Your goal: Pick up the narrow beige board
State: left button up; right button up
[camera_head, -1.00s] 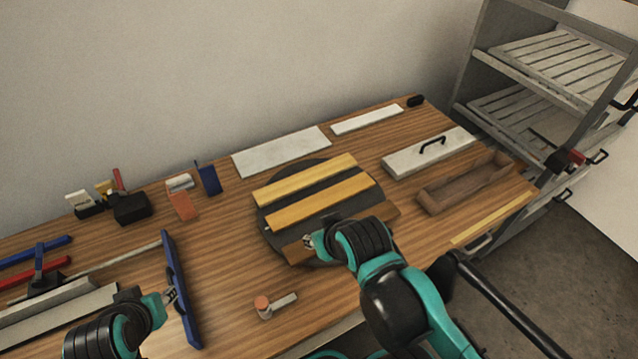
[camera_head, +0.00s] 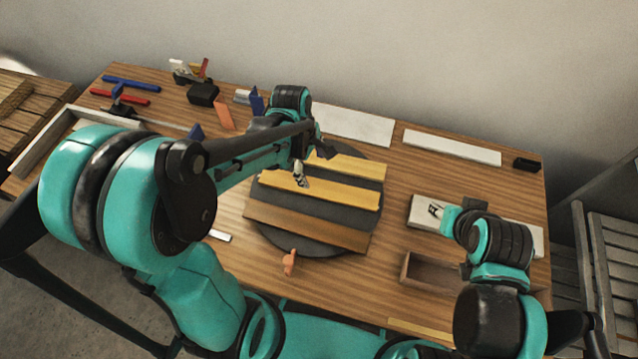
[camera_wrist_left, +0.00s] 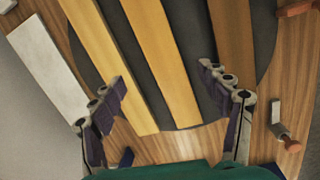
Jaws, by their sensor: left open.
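A round dark turntable (camera_head: 310,249) carries two pale yellow-beige boards, a back one (camera_head: 352,166) and a middle one (camera_head: 345,195), and a brown board (camera_head: 310,228) in front. Which one is the narrow beige board is not certain. My left gripper (camera_head: 302,182) is above the left part of the middle board. In the left wrist view, its open fingers (camera_wrist_left: 164,85) spread over the back board (camera_wrist_left: 108,60) and middle board (camera_wrist_left: 165,60), holding nothing. My right gripper (camera_head: 434,209) is by the white handled lid (camera_head: 515,232); its fingers are too small to judge.
White panels (camera_head: 355,125) (camera_head: 452,148) lie along the back. A brown trough (camera_head: 425,272) and a thin yellowish strip (camera_head: 420,330) are at front right. An orange-topped tool (camera_head: 289,262) stands before the turntable. Blue and red clamps (camera_head: 120,96) lie at back left.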

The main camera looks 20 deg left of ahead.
aim_at(318, 187)
pick_arm(q)
jog(key=shift+w+d+f+n+g, duration=0.1)
jog(key=shift+w+f+n+g, duration=0.1)
jog(key=shift+f+n, duration=0.3)
jog(key=shift+w+d+f+n+g, duration=0.1)
jog(key=shift+w+f+n+g, duration=0.1)
jog(key=shift+f+n, duration=0.3)
jog(key=f, duration=0.2)
jog(key=shift+d+f+b, duration=0.25)
jog(key=shift+f+b, duration=0.1)
notch_tip(318, 187, down, 5)
jog(key=shift+d+b, duration=0.15)
jog(key=shift+b, duration=0.95)
jog(key=shift+s+r, duration=0.1)
jog(key=c, duration=1.5)
jog(key=shift+o, duration=0.2)
jog(key=shift+r, duration=0.1)
